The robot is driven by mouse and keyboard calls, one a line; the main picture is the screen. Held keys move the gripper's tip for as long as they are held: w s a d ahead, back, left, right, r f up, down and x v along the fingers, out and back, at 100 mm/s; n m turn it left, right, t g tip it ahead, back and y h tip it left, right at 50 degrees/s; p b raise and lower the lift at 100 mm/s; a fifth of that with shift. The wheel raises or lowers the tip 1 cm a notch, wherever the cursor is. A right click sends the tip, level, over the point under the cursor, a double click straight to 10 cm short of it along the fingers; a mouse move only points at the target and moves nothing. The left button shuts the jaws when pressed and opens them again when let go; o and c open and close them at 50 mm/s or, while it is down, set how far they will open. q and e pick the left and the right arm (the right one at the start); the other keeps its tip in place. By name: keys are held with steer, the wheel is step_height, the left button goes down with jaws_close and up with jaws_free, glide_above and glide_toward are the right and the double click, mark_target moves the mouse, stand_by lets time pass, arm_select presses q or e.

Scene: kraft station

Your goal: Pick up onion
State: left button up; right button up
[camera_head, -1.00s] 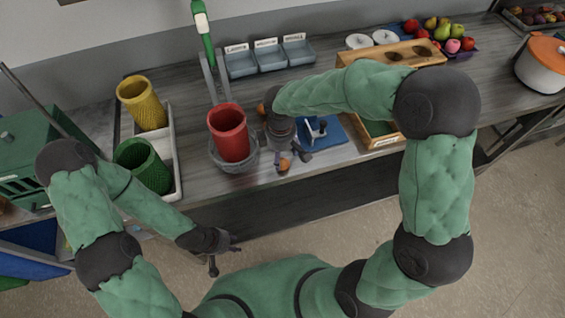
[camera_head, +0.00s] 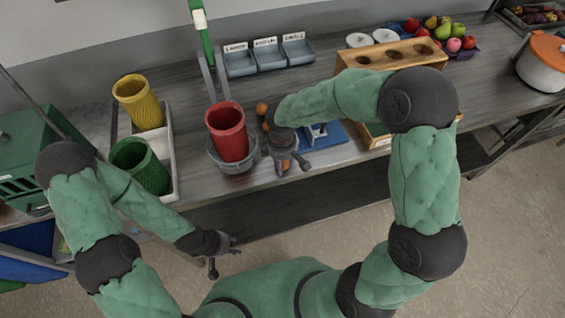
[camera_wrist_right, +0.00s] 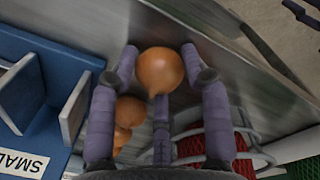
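A round orange-brown onion (camera_wrist_right: 160,70) lies near the front edge of the grey counter. In the right wrist view it sits between the spread fingers of my right gripper (camera_wrist_right: 160,75), close to the two side fingertips; I cannot tell whether they touch it. In the head view my right gripper (camera_head: 287,164) is low over this onion (camera_head: 285,166) and partly covers it. More onions (camera_wrist_right: 130,112) lie behind, and one also shows in the head view (camera_head: 262,108). My left gripper (camera_head: 224,255) is open and empty in front of the counter.
A red container (camera_head: 227,133) in a grey holder stands just left of my right gripper. A blue sizing stand (camera_head: 333,136) is close on its right, beside a wooden box (camera_head: 368,62). Yellow (camera_head: 138,101) and green (camera_head: 140,166) baskets stand left. Labelled bins (camera_head: 270,57) are behind.

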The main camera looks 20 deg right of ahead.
steer(key=c, duration=0.4)
steer(key=shift+o, duration=0.2)
steer(key=shift+r, duration=0.1)
steer(key=shift+r+p, duration=0.3)
steer(key=shift+r, duration=0.3)
steer(key=s+a+r+p, duration=0.1)
steer(key=s+a+r, duration=0.1)
steer(key=s+r, duration=0.3)
steer(key=s+a+r+p, duration=0.2)
steer(key=s+a+r, duration=0.1)
steer(key=s+r, duration=0.3)
steer(key=shift+s+a+r, duration=0.25)
steer(key=shift+s+r, duration=0.05)
steer(key=shift+s, duration=0.65)
